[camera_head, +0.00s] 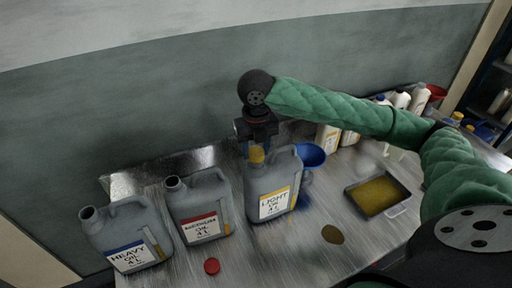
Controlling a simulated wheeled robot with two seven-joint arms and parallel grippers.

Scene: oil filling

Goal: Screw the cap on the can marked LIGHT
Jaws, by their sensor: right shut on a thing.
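The grey can marked LIGHT (283,180) stands upright on the metal table, its label edged in yellow. My right gripper (255,148) reaches down from above to the can's mouth at its left top. It is shut on the yellow cap (257,155), which sits at or just over the mouth; I cannot tell whether the cap touches the neck. The mouth itself is hidden. My left gripper is not in view.
Open grey cans marked MEDIUM (199,207) and HEAVY (128,237) stand to the left. A red cap (211,266) lies in front. A blue funnel (311,155) is behind the LIGHT can.

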